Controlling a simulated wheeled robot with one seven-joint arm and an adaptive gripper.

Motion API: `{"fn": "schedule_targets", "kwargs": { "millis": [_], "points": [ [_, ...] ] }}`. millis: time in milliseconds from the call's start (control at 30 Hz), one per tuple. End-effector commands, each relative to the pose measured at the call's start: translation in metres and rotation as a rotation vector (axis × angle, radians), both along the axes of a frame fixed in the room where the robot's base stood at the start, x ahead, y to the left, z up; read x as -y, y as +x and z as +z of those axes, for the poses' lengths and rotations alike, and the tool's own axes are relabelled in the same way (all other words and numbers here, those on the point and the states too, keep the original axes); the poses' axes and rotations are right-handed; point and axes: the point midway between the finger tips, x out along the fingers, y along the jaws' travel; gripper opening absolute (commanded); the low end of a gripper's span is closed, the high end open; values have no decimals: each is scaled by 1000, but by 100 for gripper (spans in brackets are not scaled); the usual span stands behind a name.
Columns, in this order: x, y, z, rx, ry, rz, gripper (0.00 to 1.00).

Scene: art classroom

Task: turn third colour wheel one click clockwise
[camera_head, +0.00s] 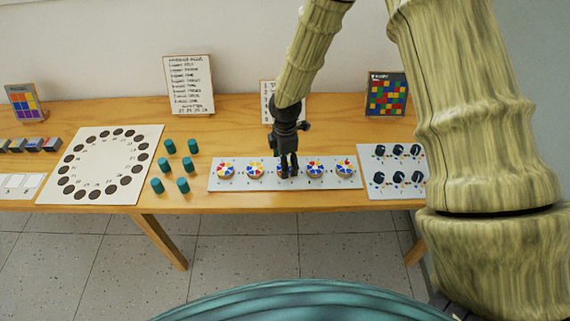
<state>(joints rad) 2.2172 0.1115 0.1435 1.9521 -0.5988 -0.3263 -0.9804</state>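A pale panel (240,185) lies near the table's front edge and carries a row of colour wheels. The first wheel (226,171) and second wheel (256,170) show left of my gripper. The fourth wheel (315,170) and fifth wheel (345,169) show to its right. My gripper (289,172) points down at the third wheel's place in the row, and its dark fingers hide most or all of that wheel. I cannot tell whether the fingers touch the wheel or grip it.
Several teal pegs (164,165) and a white board with dark discs (72,190) stand to the left. A panel of dark knobs (378,192) lies to the right. A written card (189,84) and a coloured grid card (387,94) stand at the back of the table (235,125).

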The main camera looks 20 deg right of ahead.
Motion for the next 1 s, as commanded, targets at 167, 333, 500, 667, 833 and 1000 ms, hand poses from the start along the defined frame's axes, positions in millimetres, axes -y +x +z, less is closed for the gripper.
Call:
{"fn": "schedule_targets", "kwargs": {
  "millis": [167,333,500,667,833,1000],
  "points": [
    [0,0,-15,-2,0,0,72],
    [0,0,-21,-1,0,0,72],
    [0,0,-23,0,0,0,72],
    [0,0,-23,0,0,0,67],
    [0,0,-22,0,0,0,36],
    [0,0,-22,0,0,0,27]
  ]
}}
